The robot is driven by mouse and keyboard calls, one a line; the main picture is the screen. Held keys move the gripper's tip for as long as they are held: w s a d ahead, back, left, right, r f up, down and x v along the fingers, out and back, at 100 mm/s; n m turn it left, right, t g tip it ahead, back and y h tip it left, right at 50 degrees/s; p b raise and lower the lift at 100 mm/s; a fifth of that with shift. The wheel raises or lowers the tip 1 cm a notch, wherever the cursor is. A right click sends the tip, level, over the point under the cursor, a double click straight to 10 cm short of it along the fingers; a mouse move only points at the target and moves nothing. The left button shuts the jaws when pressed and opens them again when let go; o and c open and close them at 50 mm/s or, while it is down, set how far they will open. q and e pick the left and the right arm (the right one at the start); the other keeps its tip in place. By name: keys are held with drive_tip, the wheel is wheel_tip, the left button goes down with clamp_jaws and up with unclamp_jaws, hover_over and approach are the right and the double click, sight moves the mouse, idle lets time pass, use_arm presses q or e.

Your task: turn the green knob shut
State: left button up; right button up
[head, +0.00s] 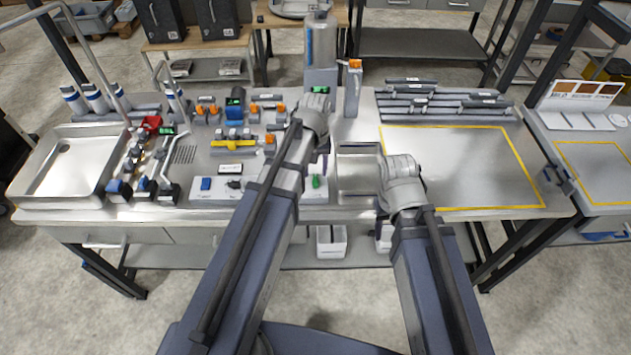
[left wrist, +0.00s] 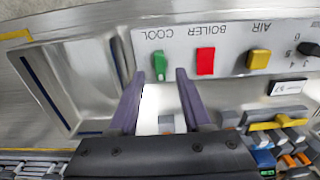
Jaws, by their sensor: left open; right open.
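The green knob (left wrist: 160,66) sits on a pale panel (left wrist: 120,50) under the label COOL, which appears upside down in the left wrist view. Its grip is nearly upright in that picture. In the head view the green knob (head: 316,182) shows at the panel's right end, just below my left gripper (head: 325,163). My left gripper (left wrist: 160,74) is open, with one dark finger on each side of the knob in the picture. I cannot tell whether either finger touches it. My right gripper (head: 386,160) is over the bench to the right, mostly hidden by its wrist.
Beside the green knob are a red BOILER knob (left wrist: 205,61), a yellow AIR knob (left wrist: 258,59) and a black numbered dial (left wrist: 308,48). A metal basin (left wrist: 75,80) borders the panel. Valves with orange caps (head: 212,109) stand behind. The yellow-outlined bench area (head: 460,165) is clear.

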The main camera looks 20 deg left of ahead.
sight(315, 179)
use_arm(q)
drive_tip(key=shift+f+b, duration=1.05)
drive_tip(key=shift+f, duration=0.5)
use_arm(e)
wheel_tip(315, 179, down, 3)
drive_tip(key=shift+f, duration=0.1)
use_arm(q)
drive_tip(key=shift+c, duration=0.3)
clamp_jaws()
